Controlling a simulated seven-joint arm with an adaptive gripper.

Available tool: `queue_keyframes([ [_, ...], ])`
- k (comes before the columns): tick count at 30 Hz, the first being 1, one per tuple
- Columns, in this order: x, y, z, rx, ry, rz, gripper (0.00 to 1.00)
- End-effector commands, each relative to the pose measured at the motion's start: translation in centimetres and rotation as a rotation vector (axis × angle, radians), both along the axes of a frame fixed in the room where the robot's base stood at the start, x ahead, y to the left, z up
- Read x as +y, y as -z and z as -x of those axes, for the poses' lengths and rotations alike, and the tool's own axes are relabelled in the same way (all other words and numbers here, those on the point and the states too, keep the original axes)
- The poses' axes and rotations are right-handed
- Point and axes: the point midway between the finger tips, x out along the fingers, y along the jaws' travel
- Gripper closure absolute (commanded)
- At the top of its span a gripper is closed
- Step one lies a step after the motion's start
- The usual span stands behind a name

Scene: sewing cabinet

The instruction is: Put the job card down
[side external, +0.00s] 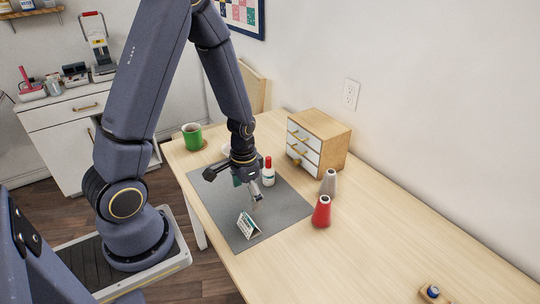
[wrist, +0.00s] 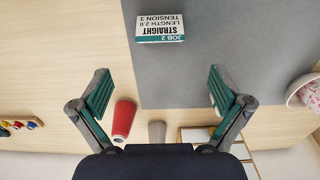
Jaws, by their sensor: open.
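The job card (side external: 248,225) is a small white and green tent-shaped card standing on the grey mat (side external: 282,210), near the mat's front edge. In the wrist view the job card (wrist: 160,28) shows at the top, its print upside down, reading "JOB 2 STRAIGHT". My gripper (side external: 255,197) is above the mat, apart from the card and farther back toward the cabinet. In the wrist view my gripper (wrist: 160,92) has its two green-padded fingers spread wide with nothing between them.
A white bottle with a red cap (side external: 268,172) stands close beside my gripper. A red cone (side external: 321,212) and a grey cone (side external: 329,183) stand right of the mat. The table's right side is mostly clear.

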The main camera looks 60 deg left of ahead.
Motion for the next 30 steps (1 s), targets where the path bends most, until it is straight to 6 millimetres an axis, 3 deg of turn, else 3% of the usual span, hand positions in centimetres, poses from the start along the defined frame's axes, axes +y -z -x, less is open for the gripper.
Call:
queue_keyframes([
  [5, -0.5, -3.2, -0.7, -0.042, 0.004, -0.008, 0.0],
  [10, -2.7, -11.2, -1.1, -0.17, 0.009, -0.024, 0.0],
  [15, -5.5, -19.3, 1.5, -0.319, 0.01, -0.024, 0.0],
  [18, -6.7, -22.5, 3.7, -0.392, 0.008, -0.018, 0.0],
  [24, -7.9, -25.5, 6.8, -0.477, 0.003, -0.003, 0.0],
  [30, -8.1, -25.9, 7.5, -0.491, 0.001, 0.0, 0.0],
])
